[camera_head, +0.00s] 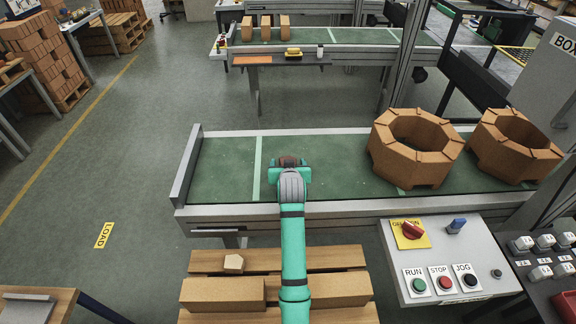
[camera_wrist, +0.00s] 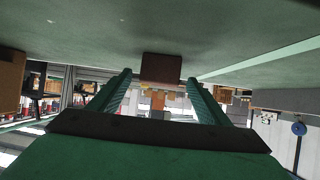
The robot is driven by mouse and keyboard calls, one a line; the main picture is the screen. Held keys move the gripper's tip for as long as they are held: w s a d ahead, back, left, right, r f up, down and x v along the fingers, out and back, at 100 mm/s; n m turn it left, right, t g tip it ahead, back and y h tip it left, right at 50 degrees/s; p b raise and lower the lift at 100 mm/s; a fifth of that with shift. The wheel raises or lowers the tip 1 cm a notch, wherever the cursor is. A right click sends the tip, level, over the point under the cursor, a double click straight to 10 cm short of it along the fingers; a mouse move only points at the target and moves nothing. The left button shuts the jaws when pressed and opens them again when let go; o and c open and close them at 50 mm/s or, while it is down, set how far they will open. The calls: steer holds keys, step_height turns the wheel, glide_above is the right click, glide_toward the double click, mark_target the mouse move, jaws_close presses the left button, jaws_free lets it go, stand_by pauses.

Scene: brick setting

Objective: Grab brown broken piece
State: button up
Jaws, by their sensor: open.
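The brown broken piece (camera_head: 288,160) is a small dark reddish-brown lump on the green conveyor belt, right of a pale cross stripe. In the wrist view it shows as a brown block (camera_wrist: 161,67) between and just beyond the fingertips. My gripper (camera_head: 289,168) is low over the belt, its green fingers open on either side of the piece. In the wrist view the fingers of my gripper (camera_wrist: 160,78) stand apart with a gap to the piece at each side. My arm and gripper hide the near part of the piece in the head view.
Two octagonal brick rings (camera_head: 416,147) (camera_head: 516,146) stand on the belt to the right. A metal end plate (camera_head: 187,165) closes the belt's left end. A control panel (camera_head: 447,262) is at front right. A pallet with bricks (camera_head: 222,294) lies in front.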

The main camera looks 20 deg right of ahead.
steer(key=shift+x, duration=1.1)
steer(key=shift+r, duration=0.1)
steer(key=c, duration=1.2)
steer(key=shift+o, duration=0.2)
steer(key=shift+d, duration=0.1)
